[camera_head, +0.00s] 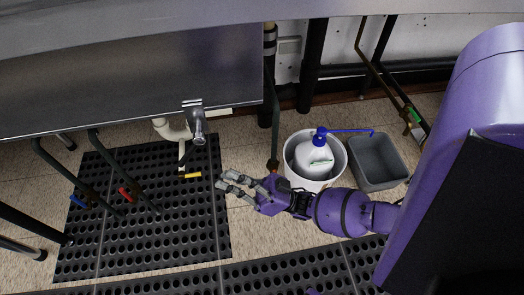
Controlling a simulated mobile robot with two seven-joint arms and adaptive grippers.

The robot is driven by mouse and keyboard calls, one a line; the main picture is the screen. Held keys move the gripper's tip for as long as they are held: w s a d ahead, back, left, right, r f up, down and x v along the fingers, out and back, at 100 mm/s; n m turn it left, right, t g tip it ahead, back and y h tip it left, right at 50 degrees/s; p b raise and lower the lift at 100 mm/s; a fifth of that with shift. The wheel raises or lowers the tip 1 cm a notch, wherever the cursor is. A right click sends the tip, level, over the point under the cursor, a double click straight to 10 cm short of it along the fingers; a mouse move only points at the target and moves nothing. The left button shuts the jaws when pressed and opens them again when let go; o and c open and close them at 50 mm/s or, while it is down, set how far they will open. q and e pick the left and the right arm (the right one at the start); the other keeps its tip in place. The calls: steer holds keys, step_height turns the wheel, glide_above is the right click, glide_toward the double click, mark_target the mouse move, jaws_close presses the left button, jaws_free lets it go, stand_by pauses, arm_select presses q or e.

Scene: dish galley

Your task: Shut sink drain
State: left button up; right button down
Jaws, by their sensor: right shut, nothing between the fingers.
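A white drain pipe (172,131) bends below the sink's edge beside a shiny metal fitting (196,118). A yellow handle (190,176) sits at the lower end of a thin pipe there, lying crosswise to it. I cannot tell which of these parts works the drain. My right gripper (228,184) is shut and empty, low over the mat's right edge, to the right of the yellow handle and apart from it. My left gripper is not in view.
A white bucket (335,176) holds a white bottle with a blue pump, and a grey bin (378,165) stands beside it. Dark pipes carry a red handle (125,194) and a blue handle (77,201) at left. Black perforated mats (150,245) cover the floor.

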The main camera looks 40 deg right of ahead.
mark_target(185, 161)
steer(key=x, duration=0.8)
steer(key=shift+w, duration=0.25)
steer(key=shift+s+a+r+b, duration=0.1)
steer(key=shift+a+r+b, duration=0.1)
steer(key=shift+b, duration=0.1)
